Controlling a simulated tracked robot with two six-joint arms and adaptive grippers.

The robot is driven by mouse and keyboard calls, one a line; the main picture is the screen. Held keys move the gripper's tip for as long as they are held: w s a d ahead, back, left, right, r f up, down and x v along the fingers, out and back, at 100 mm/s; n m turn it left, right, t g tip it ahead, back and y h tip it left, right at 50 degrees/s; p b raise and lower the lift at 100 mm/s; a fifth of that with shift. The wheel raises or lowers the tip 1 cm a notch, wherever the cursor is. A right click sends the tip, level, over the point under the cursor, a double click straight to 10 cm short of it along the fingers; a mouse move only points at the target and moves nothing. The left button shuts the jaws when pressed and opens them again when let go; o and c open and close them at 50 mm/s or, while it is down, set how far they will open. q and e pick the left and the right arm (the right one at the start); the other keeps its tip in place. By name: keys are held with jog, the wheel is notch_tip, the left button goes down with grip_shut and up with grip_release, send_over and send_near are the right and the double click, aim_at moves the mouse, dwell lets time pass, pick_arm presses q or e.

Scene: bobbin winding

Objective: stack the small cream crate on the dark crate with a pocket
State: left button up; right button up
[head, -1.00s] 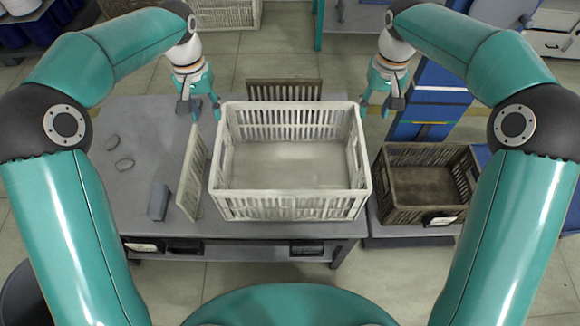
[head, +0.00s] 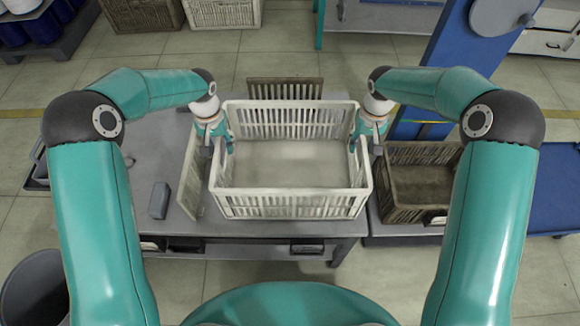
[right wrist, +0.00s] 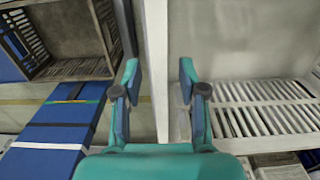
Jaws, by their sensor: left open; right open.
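The small cream crate (head: 290,206) stands upright and empty on the grey table. My left gripper (head: 220,145) is open at its left wall, with a finger showing on the inner side. My right gripper (head: 365,147) is open at its right wall. In the right wrist view, the rim of the cream crate (right wrist: 157,40) runs between the open fingers of my right gripper (right wrist: 158,78), with gaps visible. The dark crate (head: 395,214) stands to the right, lower than the cream crate, empty inside. A pale patch, perhaps its pocket, shows at its front right, partly behind my arm.
A cream slatted panel (head: 190,178) stands close left of the cream crate, and a dark slatted panel (head: 285,88) behind it. A grey block (head: 159,200) is on the table at left. A blue column (head: 425,110) rises behind the dark crate.

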pick_arm(q)
jog(key=shift+f, duration=0.95)
pick_arm(e)
jog(key=shift+f, duration=0.95)
pick_arm(q)
grip_shut()
pick_arm(e)
grip_shut()
pick_arm(q)
jog(key=shift+r, duration=0.1)
pick_arm(e)
jog(key=shift+r, duration=0.1)
